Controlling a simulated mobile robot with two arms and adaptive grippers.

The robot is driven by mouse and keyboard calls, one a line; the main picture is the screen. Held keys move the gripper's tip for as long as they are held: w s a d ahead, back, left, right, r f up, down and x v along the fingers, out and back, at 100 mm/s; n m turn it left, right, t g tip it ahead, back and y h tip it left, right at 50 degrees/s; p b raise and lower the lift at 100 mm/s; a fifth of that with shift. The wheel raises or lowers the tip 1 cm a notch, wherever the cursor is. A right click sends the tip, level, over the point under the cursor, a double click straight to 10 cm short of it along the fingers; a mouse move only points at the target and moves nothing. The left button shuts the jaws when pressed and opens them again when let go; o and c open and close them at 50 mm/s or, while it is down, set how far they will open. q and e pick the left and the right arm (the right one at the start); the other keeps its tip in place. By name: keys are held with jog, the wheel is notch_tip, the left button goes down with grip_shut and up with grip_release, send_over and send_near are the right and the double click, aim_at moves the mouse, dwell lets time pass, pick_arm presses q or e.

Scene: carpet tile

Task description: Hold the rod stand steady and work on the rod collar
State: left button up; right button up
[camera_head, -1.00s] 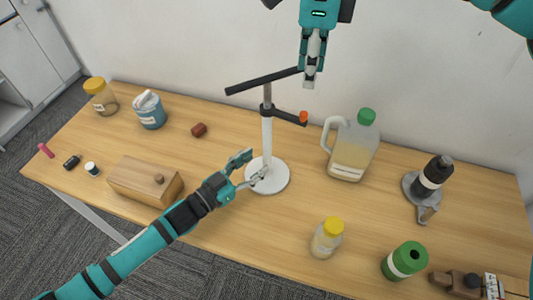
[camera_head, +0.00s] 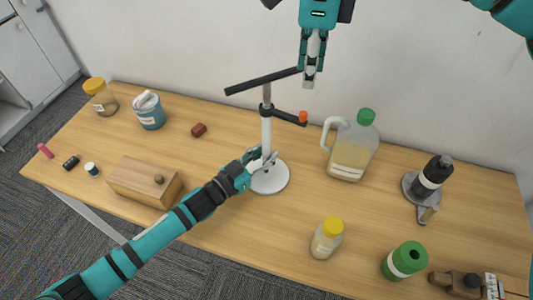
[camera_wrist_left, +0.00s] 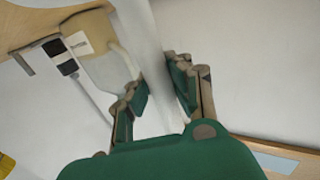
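The rod stand has a white upright post (camera_head: 266,131) on a round white base (camera_head: 274,184), with a long black bar (camera_head: 255,84) across its top. A black collar (camera_head: 266,107) sits on the post below that bar, with a short arm ending in an orange knob (camera_head: 303,117). My left gripper (camera_head: 262,156) has its fingers on both sides of the lower post, just above the base. In the left wrist view the post (camera_wrist_left: 148,45) runs between the fingers, which look closed on it. My right gripper (camera_head: 309,82) points down near the bar's right end; its finger gap is unclear.
A jug with a green cap (camera_head: 350,150) stands right of the stand, with a yellow-capped bottle (camera_head: 326,240) in front. A small red block (camera_head: 199,130) lies behind the box. The wall is close behind the table.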

pick_arm(q)
grip_shut()
jog(key=shift+o, duration=2)
grip_release()
jog(key=shift+c, duration=0.3)
grip_shut()
